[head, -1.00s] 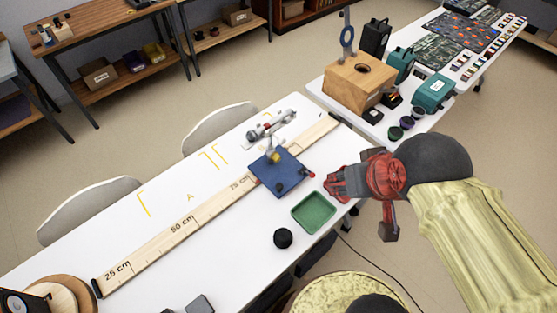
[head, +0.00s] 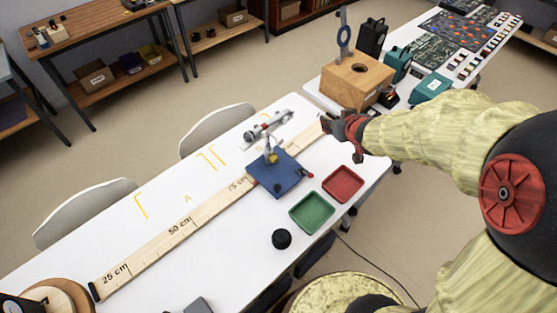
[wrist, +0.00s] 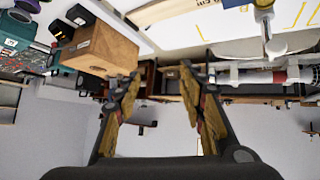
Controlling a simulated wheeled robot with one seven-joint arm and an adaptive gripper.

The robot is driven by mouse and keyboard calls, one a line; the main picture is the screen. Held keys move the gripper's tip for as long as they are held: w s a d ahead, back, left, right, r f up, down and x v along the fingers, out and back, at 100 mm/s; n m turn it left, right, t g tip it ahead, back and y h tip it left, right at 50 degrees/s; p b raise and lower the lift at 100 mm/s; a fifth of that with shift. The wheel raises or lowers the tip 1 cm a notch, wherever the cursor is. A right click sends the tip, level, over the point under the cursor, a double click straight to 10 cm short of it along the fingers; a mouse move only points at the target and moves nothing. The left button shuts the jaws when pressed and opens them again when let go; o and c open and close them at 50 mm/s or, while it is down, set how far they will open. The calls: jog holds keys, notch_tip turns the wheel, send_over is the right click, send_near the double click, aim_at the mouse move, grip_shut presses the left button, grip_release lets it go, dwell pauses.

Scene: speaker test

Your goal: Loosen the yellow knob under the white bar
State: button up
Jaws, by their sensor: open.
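A small stand on a blue square base (head: 276,177) sits at the far end of the table. A pale bar assembly (head: 268,125) with a red part tops its post. A small yellow knob (head: 271,158) shows low on the post, beneath the bar. My gripper (head: 337,138) is open and empty, to the right of the stand and apart from it. In the wrist view, between its open fingers (wrist: 161,72) I see no held thing. The bar assembly (wrist: 265,76) shows there beyond the right finger, with its post at the top edge.
A wooden ruler (head: 180,228) runs along the white table. A green tray (head: 312,213), a red tray (head: 343,185) and a black round thing (head: 281,239) lie right of the base.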

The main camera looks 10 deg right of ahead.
jog(key=w+a+f+n+y, duration=0.15)
jog(key=a+f+y, duration=0.3)
jog(key=f, duration=0.55)
jog(key=y, duration=0.6)
send_near(277, 159)
jog(key=shift+x, duration=0.85)
jog(key=b+x, duration=0.2)
jog(key=x, duration=0.5)
jog(key=shift+w+a+f+b, duration=0.2)
jog(key=shift+w+b, duration=0.05)
jog(key=shift+b, duration=0.15)
jog(key=c, duration=0.3)
grip_shut()
